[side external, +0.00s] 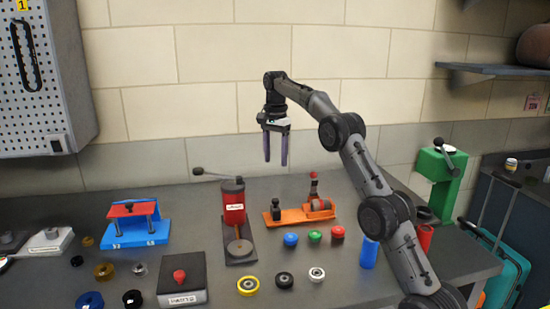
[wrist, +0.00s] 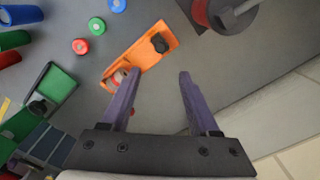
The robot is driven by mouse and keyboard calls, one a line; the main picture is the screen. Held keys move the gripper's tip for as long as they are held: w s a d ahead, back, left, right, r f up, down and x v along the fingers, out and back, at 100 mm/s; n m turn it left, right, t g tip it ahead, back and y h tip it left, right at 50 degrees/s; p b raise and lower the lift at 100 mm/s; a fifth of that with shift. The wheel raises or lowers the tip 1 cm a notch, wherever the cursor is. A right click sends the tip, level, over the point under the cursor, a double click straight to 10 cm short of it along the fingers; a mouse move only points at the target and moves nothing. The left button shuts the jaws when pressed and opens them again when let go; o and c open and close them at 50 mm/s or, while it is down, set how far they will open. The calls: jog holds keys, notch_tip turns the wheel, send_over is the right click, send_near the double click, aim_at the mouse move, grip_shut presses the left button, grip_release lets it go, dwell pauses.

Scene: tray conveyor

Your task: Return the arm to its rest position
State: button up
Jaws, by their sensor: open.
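My gripper (side external: 275,148) hangs above the back of the grey workbench, pointing down, with its two purple fingers apart and nothing between them. In the side external view it is up in front of the tiled wall, above and between the red press and the orange fixture. In the wrist view the gripper (wrist: 158,88) shows its fingers spread over bare bench, with the orange fixture (wrist: 150,55) just beyond and to the left. My arm reaches up from the lower right and bends over to the left.
The bench holds a red press (side external: 234,206), an orange fixture (side external: 290,215), a blue fixture (side external: 137,230), a green press (side external: 438,178), a blue cylinder (side external: 369,253), a black box with a red button (side external: 181,280), and several coloured caps and rings. A pegboard cabinet (side external: 38,80) hangs left.

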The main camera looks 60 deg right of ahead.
jog(key=s+a+r+n+t, duration=0.2)
jog(key=s+a+r+n, duration=0.1)
jog(key=s+a+r, duration=0.6)
jog(key=s+a+r+n+t, duration=0.15)
jog(key=s+a+r, duration=0.25)
jog(key=a+r, duration=0.5)
jog(key=s+a+f+n, duration=0.35)
jog(key=s+a, duration=0.25)
jog(key=s, duration=0.2)
jog(key=s+a+f+n+t, duration=0.2)
jog(key=s+f+n, duration=0.8)
jog(key=f, duration=0.7)
jog(key=shift+s+a, duration=0.55)
jog(key=shift+s, duration=0.4)
jog(key=shift+r, duration=0.1)
